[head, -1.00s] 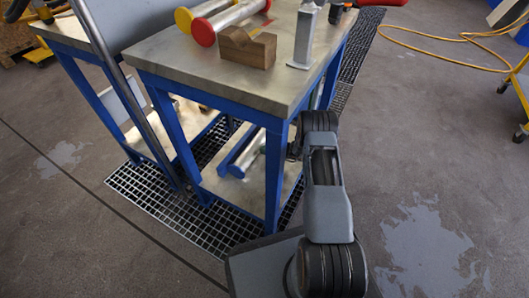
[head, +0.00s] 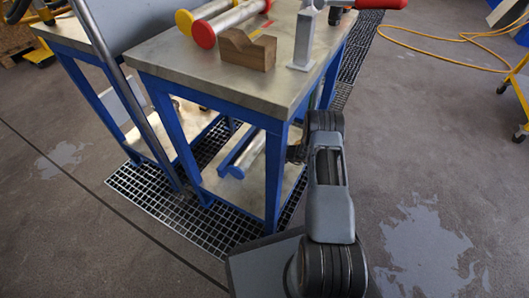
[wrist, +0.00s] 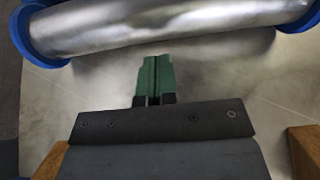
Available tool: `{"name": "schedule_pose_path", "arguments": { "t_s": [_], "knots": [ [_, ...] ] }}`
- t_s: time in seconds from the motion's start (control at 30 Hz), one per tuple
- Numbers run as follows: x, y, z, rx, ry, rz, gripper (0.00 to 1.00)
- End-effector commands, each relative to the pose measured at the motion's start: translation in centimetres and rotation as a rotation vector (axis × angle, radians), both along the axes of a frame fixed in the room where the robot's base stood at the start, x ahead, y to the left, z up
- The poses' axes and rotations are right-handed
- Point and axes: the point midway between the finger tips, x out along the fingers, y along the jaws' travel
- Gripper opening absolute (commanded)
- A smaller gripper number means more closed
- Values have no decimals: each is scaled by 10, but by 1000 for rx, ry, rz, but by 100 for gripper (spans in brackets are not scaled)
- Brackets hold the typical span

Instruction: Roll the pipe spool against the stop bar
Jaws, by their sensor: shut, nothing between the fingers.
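The pipe spool, a silver pipe with blue flanges, lies across the top of the wrist view (wrist: 165,25). In the head view the spool (head: 250,152) is on the table's lower shelf, partly behind a blue leg. My gripper (wrist: 155,60) has green fingers, shut and empty, pointing at the middle of the pipe. Their tips show just short of its near edge; I cannot tell if they touch. In the head view the fingers are hidden.
Blue table legs (head: 276,180) stand close to my arm. Brown blocks show at the wrist view's lower right (wrist: 305,150) and lower left.

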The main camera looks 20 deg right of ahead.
Motion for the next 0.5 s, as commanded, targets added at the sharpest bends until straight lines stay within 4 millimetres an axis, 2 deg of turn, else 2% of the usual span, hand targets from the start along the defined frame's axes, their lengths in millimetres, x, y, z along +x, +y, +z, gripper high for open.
{"name": "schedule_pose_path", "arguments": {
  "t_s": [0.5],
  "knots": [
    [-26,-26,0,0,0,-2,0]
  ]
}}
